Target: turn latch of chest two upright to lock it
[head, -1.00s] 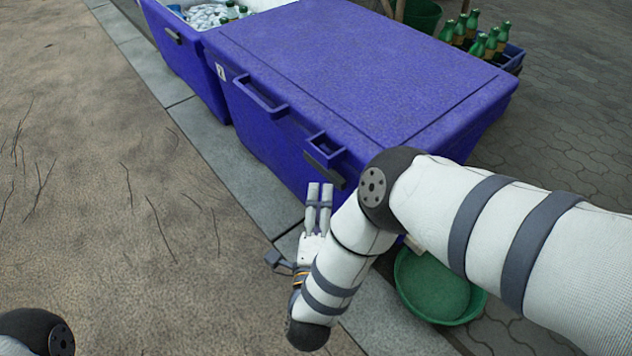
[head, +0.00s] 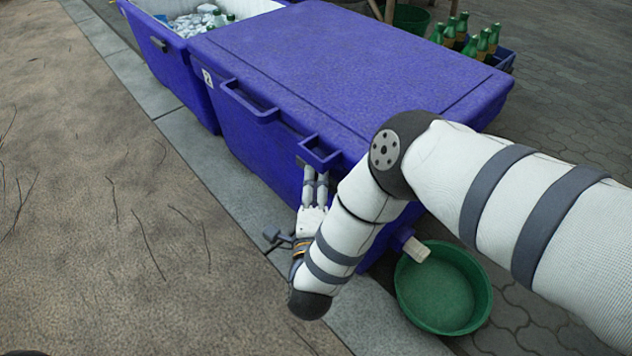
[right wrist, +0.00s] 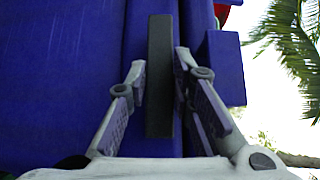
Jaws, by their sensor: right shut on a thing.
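Chest two (head: 340,70) is the closed blue chest with a "2" label on its left end. Its latch is a dark grey bar below a small blue bracket (head: 318,152) on the front. In the head view my right gripper (head: 315,178) covers most of the latch, and only a bit of its end shows. In the right wrist view the latch (right wrist: 160,100) runs lengthwise between the two fingers of my right gripper (right wrist: 161,70), which is shut on it. The blue chest surface (right wrist: 60,70) lies behind. My left gripper is out of view.
An open blue chest (head: 170,70) with ice and bottles stands to the left. A green basin (head: 440,290) sits on the ground near my right forearm. A crate of green bottles (head: 500,58) is at the back right. Open sandy ground lies at the left.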

